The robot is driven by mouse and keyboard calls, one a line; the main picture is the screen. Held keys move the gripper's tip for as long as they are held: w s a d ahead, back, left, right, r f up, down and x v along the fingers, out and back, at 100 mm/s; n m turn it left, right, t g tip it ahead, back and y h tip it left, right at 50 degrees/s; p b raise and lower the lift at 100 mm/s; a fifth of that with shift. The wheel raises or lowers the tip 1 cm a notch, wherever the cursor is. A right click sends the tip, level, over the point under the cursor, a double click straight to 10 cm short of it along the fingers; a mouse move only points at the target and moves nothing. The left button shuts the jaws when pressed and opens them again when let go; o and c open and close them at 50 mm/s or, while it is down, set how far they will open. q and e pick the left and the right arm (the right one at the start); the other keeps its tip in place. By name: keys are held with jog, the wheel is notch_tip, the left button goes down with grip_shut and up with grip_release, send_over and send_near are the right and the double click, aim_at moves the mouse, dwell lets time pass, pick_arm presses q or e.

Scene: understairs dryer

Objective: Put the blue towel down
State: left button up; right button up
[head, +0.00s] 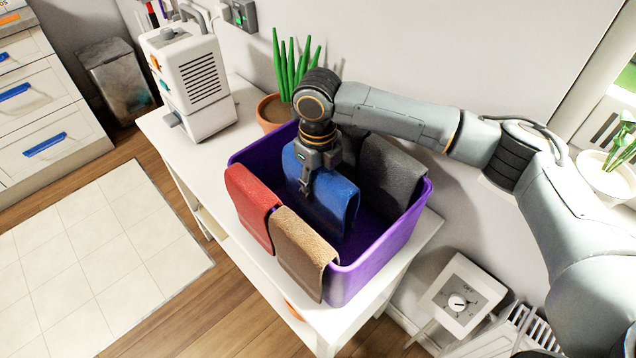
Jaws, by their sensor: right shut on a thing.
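The blue towel (334,200) is folded over and hangs from my right gripper (306,186), inside the purple bin (372,272). My right gripper points down and is shut on the towel's upper left part. The towel's lower end is inside the bin; whether it touches the bin floor cannot be told. My left gripper is out of view.
A red towel (251,205) and a tan towel (303,250) hang over the bin's near left wall. A dark grey towel (389,172) hangs at the far right. The bin stands on a white table (205,150) with a white machine (190,80) and a potted plant (272,112).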

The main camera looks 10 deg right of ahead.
jog(key=shift+f, duration=0.2)
jog(key=shift+f, duration=0.15)
jog(key=o, duration=1.2)
notch_tip(320, 180, up, 12)
jog(key=shift+r+b, duration=0.2)
jog(key=shift+b, duration=0.15)
